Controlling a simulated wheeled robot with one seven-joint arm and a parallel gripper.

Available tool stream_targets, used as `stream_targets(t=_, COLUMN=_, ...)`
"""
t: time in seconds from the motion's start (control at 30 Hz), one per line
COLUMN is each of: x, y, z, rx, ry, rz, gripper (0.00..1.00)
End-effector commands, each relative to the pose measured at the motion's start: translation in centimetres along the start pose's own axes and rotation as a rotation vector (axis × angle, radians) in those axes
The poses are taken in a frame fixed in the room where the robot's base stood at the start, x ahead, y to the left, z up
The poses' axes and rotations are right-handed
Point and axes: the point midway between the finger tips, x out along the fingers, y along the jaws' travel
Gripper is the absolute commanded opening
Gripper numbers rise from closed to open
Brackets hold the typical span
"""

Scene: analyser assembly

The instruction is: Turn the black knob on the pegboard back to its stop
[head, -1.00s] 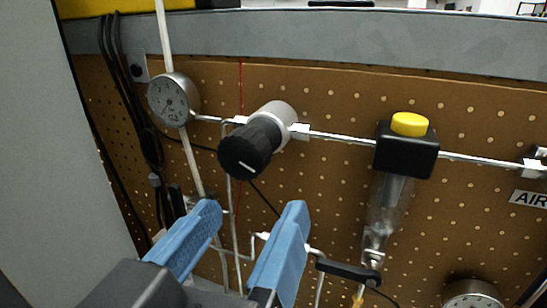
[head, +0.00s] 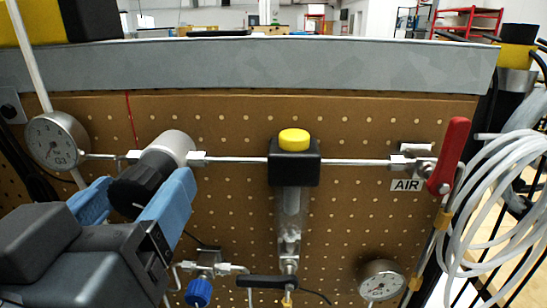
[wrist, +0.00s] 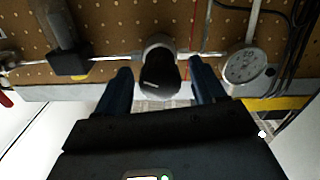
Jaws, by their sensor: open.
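The black knob (head: 138,184) sits on a silver regulator body (head: 170,147) on the pegboard's pipe line. It also shows in the wrist view (wrist: 159,77), with a white mark line on its face. My gripper (head: 133,202) has blue fingers and is open. In the wrist view its fingers (wrist: 163,84) stand to the left and right of the knob with a gap on each side. In the head view the right finger and gripper body hide part of the knob.
A round gauge (head: 57,140) is left of the knob. Right are a yellow-capped black filter unit (head: 294,160), a red valve handle (head: 449,156) and coiled white tubing (head: 490,205). Below are a blue knob (head: 198,292), a black lever (head: 267,282) and another gauge (head: 381,281).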

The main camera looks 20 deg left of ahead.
Motion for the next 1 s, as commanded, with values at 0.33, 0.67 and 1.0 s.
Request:
stream_targets(t=0.33, x=0.05, y=0.0, z=0.02, rx=0.0, ry=0.0, rz=0.0, gripper=0.58)
stream_targets(t=0.67, x=0.04, y=0.0, z=0.02, rx=0.0, ry=0.0, rz=0.0, gripper=0.26)
stream_targets(t=1.0, x=0.05, y=0.03, z=-0.03, rx=-0.016, ry=0.0, rz=0.0, gripper=0.14)
